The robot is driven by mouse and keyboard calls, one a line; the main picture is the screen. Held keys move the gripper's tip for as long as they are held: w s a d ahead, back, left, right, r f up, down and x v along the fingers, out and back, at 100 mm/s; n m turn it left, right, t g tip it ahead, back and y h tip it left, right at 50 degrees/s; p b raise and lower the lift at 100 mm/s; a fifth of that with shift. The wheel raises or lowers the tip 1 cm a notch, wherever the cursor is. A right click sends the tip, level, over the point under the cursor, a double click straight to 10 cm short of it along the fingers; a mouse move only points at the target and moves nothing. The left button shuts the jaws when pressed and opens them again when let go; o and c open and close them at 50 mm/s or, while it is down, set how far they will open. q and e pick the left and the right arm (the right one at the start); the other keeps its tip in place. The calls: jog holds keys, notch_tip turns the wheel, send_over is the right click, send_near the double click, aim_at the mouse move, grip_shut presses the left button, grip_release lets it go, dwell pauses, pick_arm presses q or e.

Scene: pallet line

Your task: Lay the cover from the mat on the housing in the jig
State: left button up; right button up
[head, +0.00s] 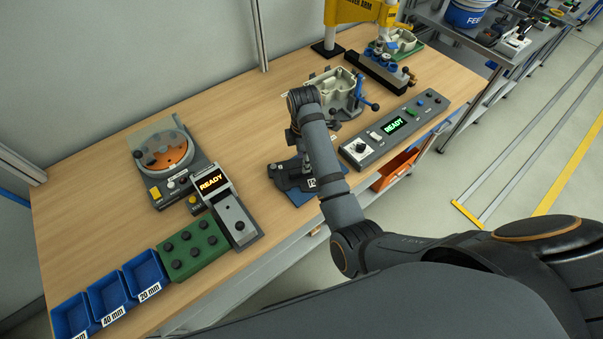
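The cream housing (332,80) sits open side up in the jig at the middle of the bench, with a blue clamp handle (359,86) at its right. My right arm partly hides its near left side. The blue mat (302,198) shows only at its near edge, with a white label beside it. My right gripper (292,177) appears as a dark shape low over the mat, below my wrist. I cannot make out its fingertips or whether it grips anything. The cover cannot be made out; the arm and gripper hide most of the mat. My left gripper is out of view.
A control box (392,125) reading READY stands right of the mat. A round orange-dial fixture (165,150), a READY unit (232,215), a green block (193,248) and blue bins (146,272) stand left. A yellow press (360,12) stands behind. Bare wood lies between.

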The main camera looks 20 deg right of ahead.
aim_at(301, 173)
jog(key=shift+s+f, duration=0.1)
jog(key=shift+f, duration=0.05)
jog(key=f, duration=0.1)
jog(key=f+p, duration=0.1)
jog(key=f, duration=0.2)
jog(key=shift+s+d+p, duration=0.15)
jog(key=shift+s+p, duration=0.15)
jog(key=shift+w+f, duration=0.1)
jog(key=shift+f, duration=0.3)
grip_shut()
